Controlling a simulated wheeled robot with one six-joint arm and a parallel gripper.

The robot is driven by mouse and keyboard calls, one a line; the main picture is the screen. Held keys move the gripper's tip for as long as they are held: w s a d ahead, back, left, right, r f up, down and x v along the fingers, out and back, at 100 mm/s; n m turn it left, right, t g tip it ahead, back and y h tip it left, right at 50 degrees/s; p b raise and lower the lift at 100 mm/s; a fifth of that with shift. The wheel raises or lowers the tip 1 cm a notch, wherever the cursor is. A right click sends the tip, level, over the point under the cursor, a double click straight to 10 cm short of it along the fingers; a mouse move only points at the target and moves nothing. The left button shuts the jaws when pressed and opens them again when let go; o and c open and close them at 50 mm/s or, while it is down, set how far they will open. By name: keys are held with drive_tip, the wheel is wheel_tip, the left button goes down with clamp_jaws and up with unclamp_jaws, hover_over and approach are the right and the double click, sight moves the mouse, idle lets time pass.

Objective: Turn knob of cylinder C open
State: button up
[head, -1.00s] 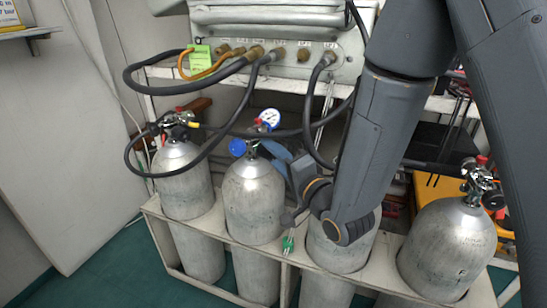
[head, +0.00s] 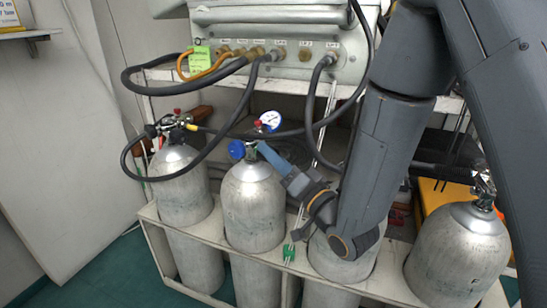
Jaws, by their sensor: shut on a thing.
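Several silver cylinders stand in a row, and I cannot read which letter marks which. The second from the left (head: 253,207) has a blue round knob (head: 237,149) on the left of its valve and a white-faced gauge (head: 270,120) above. My gripper (head: 264,150) reaches in from the right, tilted, its tips at the right side of this valve. It is shut on a valve knob there, which the fingers mostly hide. The third cylinder (head: 325,262) stands below my wrist, its top hidden by my arm.
The leftmost cylinder (head: 182,190) has a valve with hoses. The rightmost cylinder (head: 458,255) has a bare valve. A pale rack (head: 203,238) holds them. Black hoses (head: 240,110) hang from the panel (head: 290,50) close to my gripper.

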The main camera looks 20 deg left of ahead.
idle(0.3)
drive_tip(key=o, duration=1)
drive_tip(key=shift+o, duration=0.2)
drive_tip(key=p+v, duration=0.1)
drive_tip(key=v, duration=0.7)
